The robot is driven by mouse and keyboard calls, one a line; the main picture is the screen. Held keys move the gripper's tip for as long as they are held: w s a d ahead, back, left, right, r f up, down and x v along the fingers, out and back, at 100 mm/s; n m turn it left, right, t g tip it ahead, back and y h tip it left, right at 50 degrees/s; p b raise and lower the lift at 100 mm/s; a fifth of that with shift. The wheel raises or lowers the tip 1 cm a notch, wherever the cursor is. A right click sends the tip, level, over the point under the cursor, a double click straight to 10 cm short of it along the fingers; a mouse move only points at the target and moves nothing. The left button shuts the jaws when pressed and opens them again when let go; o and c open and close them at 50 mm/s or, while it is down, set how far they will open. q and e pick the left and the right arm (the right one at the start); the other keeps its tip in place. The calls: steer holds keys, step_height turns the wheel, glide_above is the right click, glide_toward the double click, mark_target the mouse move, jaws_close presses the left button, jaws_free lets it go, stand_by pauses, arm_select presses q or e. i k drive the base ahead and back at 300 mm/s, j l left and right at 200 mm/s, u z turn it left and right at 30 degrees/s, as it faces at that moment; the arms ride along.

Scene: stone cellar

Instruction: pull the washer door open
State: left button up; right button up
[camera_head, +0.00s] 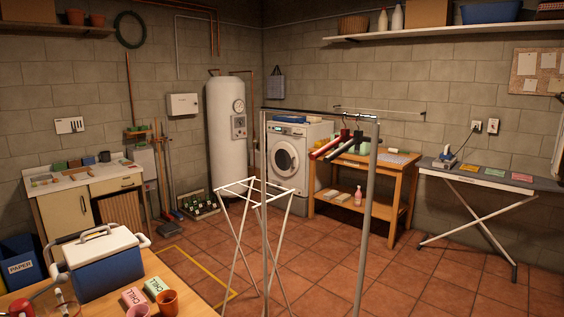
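The white washer (311,137) stands against the back wall near the room's corner, to the right of the tall water heater. Its round door (284,161), with a pale ring and dark glass, faces forward and looks shut. The post of a metal clothes rack (265,215) crosses in front of the washer's left side. A blue item (290,119) lies on the washer's top.
A white folding airer (252,190) and the rack's right post (368,215) stand before the washer. A wooden bench (400,180) is on its right, the water heater (226,135) on its left. A table with a blue cooler (108,267) is at front left.

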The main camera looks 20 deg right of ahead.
mark_target(284, 157)
steer(key=i+l+z, duration=0.25)
steer(key=l+z, duration=0.15)
steer(key=l, duration=0.25)
steer(key=i+l+z, duration=0.4)
steer(key=l, duration=0.2)
steer(key=i+l+z, duration=0.3)
steer(key=l+z, duration=0.15)
steer(key=i+l+z, duration=0.55)
steer(key=i, duration=0.75)
steer(key=i+l+z, duration=0.2)
steer(key=i, duration=0.65)
steer(key=i+j+u, duration=0.15)
steer(key=i+u, duration=0.85)
steer(key=i+l+u, duration=0.45)
steer(key=i, duration=0.15)
steer(key=i+j+u, duration=0.35)
steer(key=i, duration=0.55)
steer(key=i+l+u, duration=0.15)
steer(key=i+u, duration=0.2)
steer(key=i, duration=0.6)
steer(key=i+u, duration=0.2)
steer(key=i, duration=0.7)
steer(key=i+l+u, duration=0.15)
steer(key=i, duration=0.75)
